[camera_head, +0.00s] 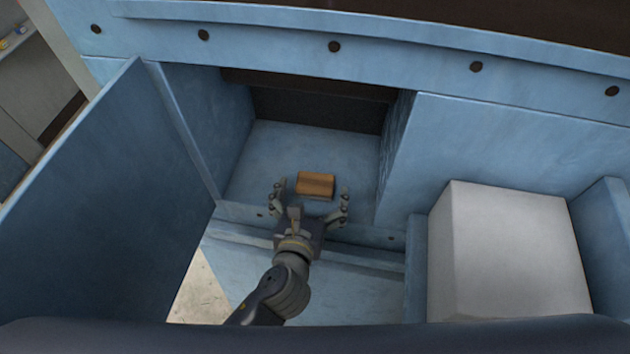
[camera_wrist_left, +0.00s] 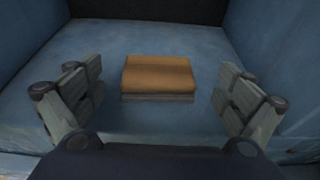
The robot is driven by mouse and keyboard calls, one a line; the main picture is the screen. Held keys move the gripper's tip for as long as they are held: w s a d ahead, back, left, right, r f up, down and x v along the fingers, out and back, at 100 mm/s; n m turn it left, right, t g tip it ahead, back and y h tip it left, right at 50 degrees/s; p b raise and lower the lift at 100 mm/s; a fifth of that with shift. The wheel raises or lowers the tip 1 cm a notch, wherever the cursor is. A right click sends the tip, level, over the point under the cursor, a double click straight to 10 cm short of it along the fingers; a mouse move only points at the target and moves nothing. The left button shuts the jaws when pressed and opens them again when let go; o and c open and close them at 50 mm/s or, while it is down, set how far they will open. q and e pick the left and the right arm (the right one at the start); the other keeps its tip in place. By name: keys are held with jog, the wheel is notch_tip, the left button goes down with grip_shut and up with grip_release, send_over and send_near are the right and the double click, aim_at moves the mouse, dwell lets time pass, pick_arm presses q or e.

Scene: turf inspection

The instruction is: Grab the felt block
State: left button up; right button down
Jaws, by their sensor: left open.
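The felt block (camera_head: 315,184) is a small block with an orange-brown top, lying on the blue floor of an open compartment. In the left wrist view the block (camera_wrist_left: 158,76) shows a grey lower layer and sits centred ahead of the fingers. My left gripper (camera_head: 311,197) is at the compartment's front edge, just short of the block. Its fingers (camera_wrist_left: 158,100) are spread wide to either side, with nothing between them touching the block. My right gripper is not in view.
Blue compartment walls (camera_head: 394,150) stand left and right of the block, with a dark back. An open blue door (camera_head: 110,190) stands at the left. A large white box (camera_head: 510,250) stands at the right. The compartment floor (camera_head: 270,155) around the block is clear.

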pick_arm(q)
jog(key=shift+w+d+f, duration=0.1)
jog(key=shift+w+f, duration=0.1)
jog(key=shift+w, duration=0.5)
jog(key=shift+s, duration=0.1)
jog(key=c, duration=1.1)
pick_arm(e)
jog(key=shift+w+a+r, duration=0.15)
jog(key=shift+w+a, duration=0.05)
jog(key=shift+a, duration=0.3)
pick_arm(q)
jog(key=shift+r, duration=0.1)
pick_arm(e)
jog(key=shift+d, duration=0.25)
